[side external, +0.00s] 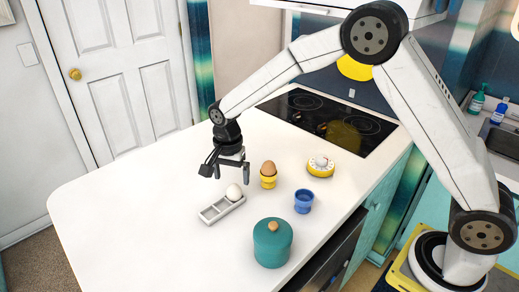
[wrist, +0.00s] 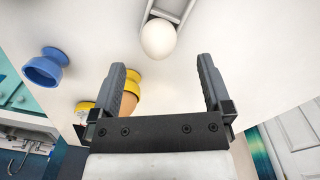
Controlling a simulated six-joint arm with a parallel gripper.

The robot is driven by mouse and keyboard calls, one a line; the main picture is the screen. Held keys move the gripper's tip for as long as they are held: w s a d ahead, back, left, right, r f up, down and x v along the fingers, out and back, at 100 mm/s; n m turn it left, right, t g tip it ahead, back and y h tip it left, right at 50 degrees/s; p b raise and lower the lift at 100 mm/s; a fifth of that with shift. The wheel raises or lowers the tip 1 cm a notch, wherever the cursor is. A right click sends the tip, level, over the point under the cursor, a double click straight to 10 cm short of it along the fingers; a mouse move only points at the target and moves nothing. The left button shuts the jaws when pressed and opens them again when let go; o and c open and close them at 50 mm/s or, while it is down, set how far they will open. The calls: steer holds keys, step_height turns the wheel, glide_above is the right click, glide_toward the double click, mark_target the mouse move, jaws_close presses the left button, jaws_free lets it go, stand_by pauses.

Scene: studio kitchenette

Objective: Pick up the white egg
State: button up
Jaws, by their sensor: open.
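The white egg (side external: 233,192) sits upright in the end of a small grey-white tray (side external: 210,214) on the counter. In the wrist view the egg (wrist: 158,39) lies ahead of the fingertips, roughly between their lines, at the end of the tray (wrist: 181,8). My gripper (side external: 229,175) is open and empty. In the side view it is just above and behind the egg, apart from it. Both fingers of my gripper (wrist: 164,64) show in the wrist view, spread wide.
A brown egg (side external: 268,168) stands in a yellow cup (side external: 268,181) to the right. A blue cup (side external: 304,201), a teal lidded pot (side external: 272,242) and a yellow-and-white timer (side external: 321,165) stand nearby. A black cooktop (side external: 330,120) is at the back. The counter's left side is clear.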

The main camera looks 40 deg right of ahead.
mark_target(233, 185)
steer(key=shift+s+d+f, duration=0.1)
steer(key=shift+f, duration=2.6)
steer(key=c, duration=1.3)
steer(key=shift+c, duration=0.2)
steer(key=shift+r, duration=0.1)
jaws_close()
steer(key=shift+r, duration=0.65)
steer(key=s+d+r, duration=0.2)
steer(key=s+r, duration=0.9)
steer(key=s, duration=0.3)
steer(key=shift+r, duration=0.3)
